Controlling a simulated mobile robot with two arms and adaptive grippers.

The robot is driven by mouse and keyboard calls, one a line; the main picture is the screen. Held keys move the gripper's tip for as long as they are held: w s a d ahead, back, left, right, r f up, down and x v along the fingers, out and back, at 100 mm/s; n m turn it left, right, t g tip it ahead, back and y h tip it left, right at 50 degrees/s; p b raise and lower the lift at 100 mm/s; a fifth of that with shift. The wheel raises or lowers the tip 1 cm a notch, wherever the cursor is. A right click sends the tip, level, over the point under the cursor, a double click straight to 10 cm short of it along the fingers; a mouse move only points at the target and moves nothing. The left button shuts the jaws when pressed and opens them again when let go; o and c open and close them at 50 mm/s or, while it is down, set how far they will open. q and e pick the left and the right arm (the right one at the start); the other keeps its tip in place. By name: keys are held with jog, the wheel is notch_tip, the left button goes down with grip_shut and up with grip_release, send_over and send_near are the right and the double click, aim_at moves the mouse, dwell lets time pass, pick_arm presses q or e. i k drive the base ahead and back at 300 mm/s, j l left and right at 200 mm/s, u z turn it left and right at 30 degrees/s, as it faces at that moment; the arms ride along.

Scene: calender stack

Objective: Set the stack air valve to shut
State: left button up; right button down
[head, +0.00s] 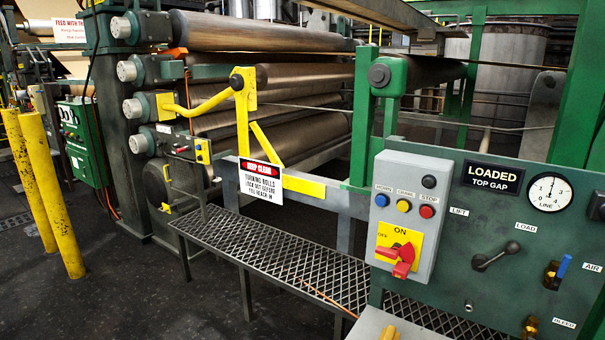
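The stack air valve (563,268) is at the right of the green panel (455,262), beside a label that reads AIR (592,267). It has a blue lever on a dark and brass-coloured body. The lever points up, tilted slightly to the right. No mark shows which lever direction is open or shut. Neither of my grippers is in view.
A grey box (409,165) carries several buttons and a red rotary switch (402,262). A black lever (495,257) sits under LOAD. A dial (549,192) is at upper right. Large rolls (275,32) and a mesh walkway (290,262) stand left. Yellow posts (45,195) stand far left.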

aim_at(558, 279)
jog(key=z, duration=1.45)
